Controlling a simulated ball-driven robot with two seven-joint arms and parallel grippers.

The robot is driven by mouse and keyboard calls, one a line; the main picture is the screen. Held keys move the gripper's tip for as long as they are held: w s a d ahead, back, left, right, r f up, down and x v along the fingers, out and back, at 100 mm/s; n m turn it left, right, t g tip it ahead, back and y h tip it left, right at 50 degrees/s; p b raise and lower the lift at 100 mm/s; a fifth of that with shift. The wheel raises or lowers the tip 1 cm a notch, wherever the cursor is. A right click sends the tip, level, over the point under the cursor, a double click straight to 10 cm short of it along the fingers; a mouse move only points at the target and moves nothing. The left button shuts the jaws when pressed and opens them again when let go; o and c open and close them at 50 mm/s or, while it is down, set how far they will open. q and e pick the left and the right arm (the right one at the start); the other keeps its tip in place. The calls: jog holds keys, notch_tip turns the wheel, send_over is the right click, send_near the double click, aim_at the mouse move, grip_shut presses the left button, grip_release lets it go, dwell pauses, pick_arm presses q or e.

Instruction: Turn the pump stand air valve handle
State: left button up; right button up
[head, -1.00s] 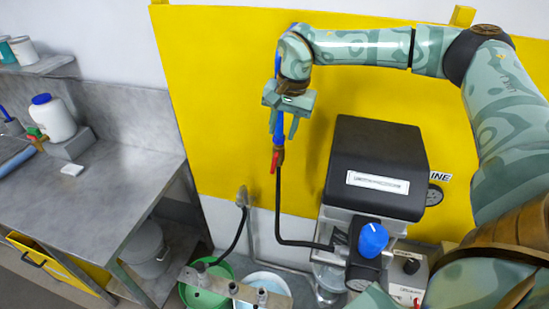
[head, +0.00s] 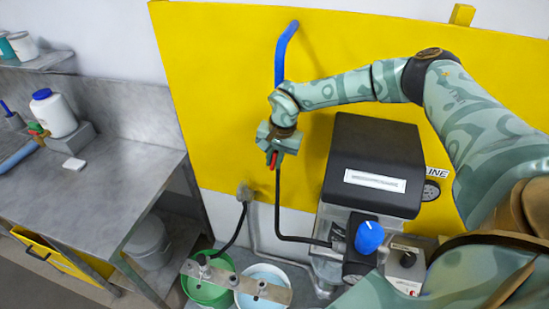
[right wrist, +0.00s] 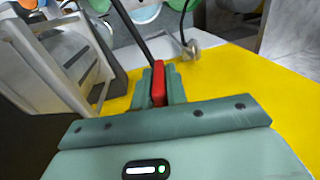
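The air valve's red handle (head: 273,160) is on the vertical line in front of the yellow wall panel, below the blue pipe (head: 281,58) and above the black hose (head: 278,205). My right gripper (head: 274,155) is at the handle, its fingers pointing down. In the right wrist view, the red handle (right wrist: 158,83) lies between the two green fingers (right wrist: 158,90), which are close against both its sides; the gripper looks shut on it. The handle points down along the hose. The valve body is hidden behind my gripper. My left gripper is not in view.
The pump stand (head: 372,165), with its black box and blue knob (head: 369,237), stands right of the handle. Below are a green bucket (head: 207,289) and a metal bar (head: 236,283). A grey bench (head: 90,190) is at left. Yellow panel (head: 225,90) is behind.

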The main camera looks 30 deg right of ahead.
grip_shut()
jog(key=shift+s+f+t+y, duration=0.15)
jog(key=shift+t+y, duration=0.15)
jog(key=t+y+b, duration=0.1)
jog(key=b, duration=0.1)
jog(key=t+y+b, duration=0.1)
jog(key=t+b, duration=0.1)
jog(key=b, duration=0.1)
jog(key=shift+d+f+y, duration=0.1)
jog(key=shift+f+y, duration=0.2)
jog(key=shift+y, duration=0.1)
jog(key=shift+r+t+b, duration=0.2)
jog(key=shift+t+b, duration=0.1)
jog(key=shift+b, duration=0.05)
jog(key=shift+r, duration=0.15)
jog(key=o, duration=0.5)
grip_release()
jog(key=shift+o, duration=0.2)
